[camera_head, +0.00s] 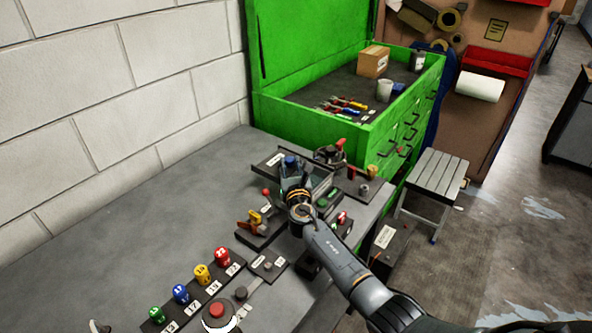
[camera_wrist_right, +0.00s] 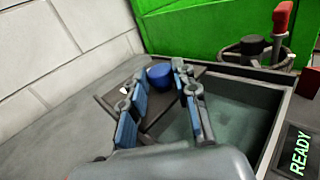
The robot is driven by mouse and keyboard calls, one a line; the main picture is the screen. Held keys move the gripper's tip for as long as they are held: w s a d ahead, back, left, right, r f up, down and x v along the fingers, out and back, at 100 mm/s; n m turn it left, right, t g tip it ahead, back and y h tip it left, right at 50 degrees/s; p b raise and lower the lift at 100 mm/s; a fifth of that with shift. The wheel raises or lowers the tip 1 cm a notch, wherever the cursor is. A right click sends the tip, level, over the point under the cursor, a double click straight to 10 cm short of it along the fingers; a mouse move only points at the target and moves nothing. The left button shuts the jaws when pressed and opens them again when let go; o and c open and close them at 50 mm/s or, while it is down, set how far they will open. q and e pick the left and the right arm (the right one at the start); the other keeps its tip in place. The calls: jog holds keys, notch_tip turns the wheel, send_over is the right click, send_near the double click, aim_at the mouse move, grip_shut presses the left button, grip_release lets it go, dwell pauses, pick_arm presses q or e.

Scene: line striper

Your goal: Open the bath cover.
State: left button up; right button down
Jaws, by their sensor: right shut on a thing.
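The bath is an open-topped box (camera_wrist_right: 270,95) with pale greenish liquid, right of centre in the right wrist view. Its dark cover (camera_wrist_right: 188,71) carries a blue knob (camera_wrist_right: 160,74). The cover lies over the left part of the bath, and the liquid shows on the right. My right gripper (camera_wrist_right: 158,84) has its two blue-padded fingers on either side of the knob and is shut on it. In the head view the right gripper (camera_head: 293,177) is at the bath, with the blue knob (camera_head: 290,161) just beyond it. The fingers hide part of the cover. My left gripper is not in view.
A green tool chest (camera_head: 350,132) stands behind the bath. A red-handled device (camera_wrist_right: 283,18) is close behind it, and a READY display (camera_wrist_right: 301,150) is at its right. Several numbered coloured pots (camera_head: 181,292) stand at front left.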

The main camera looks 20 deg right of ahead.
jog(key=c, duration=1)
grip_release()
jog(key=v, duration=1.2)
jog(key=shift+f, duration=0.1)
